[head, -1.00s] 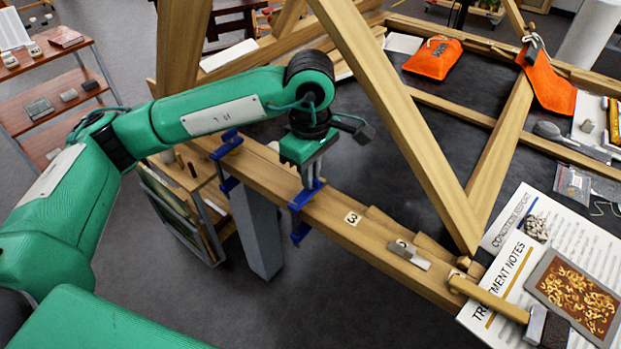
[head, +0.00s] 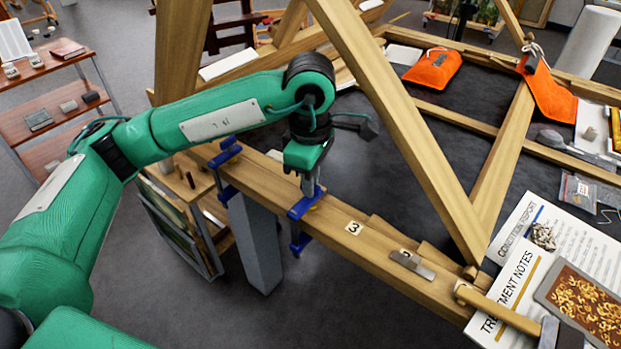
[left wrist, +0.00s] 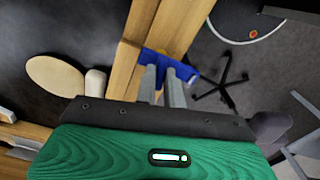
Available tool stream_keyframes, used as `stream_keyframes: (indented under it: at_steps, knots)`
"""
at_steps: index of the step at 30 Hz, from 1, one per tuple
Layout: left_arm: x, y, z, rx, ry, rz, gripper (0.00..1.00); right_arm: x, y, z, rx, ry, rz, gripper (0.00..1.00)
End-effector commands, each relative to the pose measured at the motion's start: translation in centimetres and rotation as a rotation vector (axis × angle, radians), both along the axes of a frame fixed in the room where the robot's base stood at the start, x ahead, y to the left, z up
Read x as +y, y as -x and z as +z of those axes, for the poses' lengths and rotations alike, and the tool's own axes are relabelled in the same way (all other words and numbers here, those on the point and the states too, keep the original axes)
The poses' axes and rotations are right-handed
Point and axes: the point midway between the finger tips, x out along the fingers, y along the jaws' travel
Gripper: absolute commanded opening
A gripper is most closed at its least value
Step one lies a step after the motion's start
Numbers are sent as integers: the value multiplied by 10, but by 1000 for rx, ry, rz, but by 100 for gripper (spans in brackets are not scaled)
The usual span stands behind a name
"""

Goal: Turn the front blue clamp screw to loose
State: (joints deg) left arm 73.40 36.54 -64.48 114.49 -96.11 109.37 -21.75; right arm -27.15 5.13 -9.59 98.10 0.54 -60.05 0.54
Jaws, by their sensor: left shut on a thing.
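A blue clamp (head: 306,203) grips the long wooden beam (head: 335,225), its lower part hanging below the beam's near edge. A second blue clamp (head: 228,152) sits farther left and back along the same beam. My left gripper (head: 310,188) points down and is shut at the top of the nearer clamp, on its screw. The fingers cover the screw in the head view. In the left wrist view, the two fingers (left wrist: 162,88) reach to the blue clamp (left wrist: 183,69), and the screw between them is hard to make out. My right gripper is not in view.
A slanting wooden post (head: 395,115) rises close to the right of my left gripper. Papers (head: 510,280) lie at the right. A cart (head: 50,110) stands at the left.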

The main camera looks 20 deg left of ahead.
Motion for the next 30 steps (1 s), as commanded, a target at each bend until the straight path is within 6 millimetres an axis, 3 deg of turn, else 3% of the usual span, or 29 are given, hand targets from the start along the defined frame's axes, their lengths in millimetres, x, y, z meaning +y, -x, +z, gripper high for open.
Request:
stream_keyframes:
  at_steps: [2,3,6,14,19,30]
  knots:
    - [0,-1,2,-5,1,1,0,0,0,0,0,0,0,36]
    - [0,-1,2,-5,1,1,14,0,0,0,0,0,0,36]
    - [0,-1,2,-4,1,1,32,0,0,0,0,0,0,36]
    - [0,0,1,-2,0,0,32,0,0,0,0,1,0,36]
    - [0,-1,13,-5,0,1,32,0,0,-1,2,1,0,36]
    - [0,-1,94,-7,1,1,32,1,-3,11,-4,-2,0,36]
